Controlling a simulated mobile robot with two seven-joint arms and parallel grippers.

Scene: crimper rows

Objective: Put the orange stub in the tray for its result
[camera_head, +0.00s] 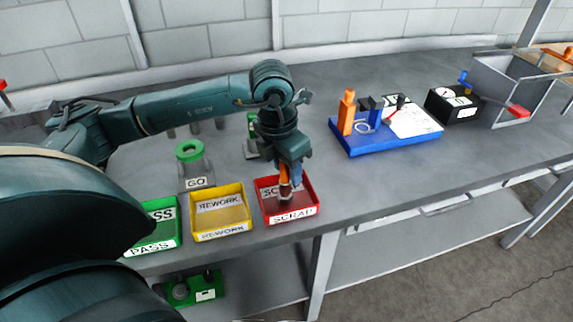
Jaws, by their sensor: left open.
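My left gripper (290,185) points down over the red tray (312,194) labelled SCRAP, with its fingertips low inside the tray walls. It is open. A small orange piece (284,168) shows at the fingers; I cannot tell whether it is the stub, or whether it touches the tray floor. The fingers hide part of the tray floor. The yellow tray (240,212) labelled REWORK stands to the left and looks empty. The green tray (172,240) labelled PASS is farther left, partly hidden by my own body. My right gripper is not in view.
A blue base (372,142) with an orange upright (347,112) stands at the right. Beyond it are a black box (450,108) and a grey bin (500,84).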

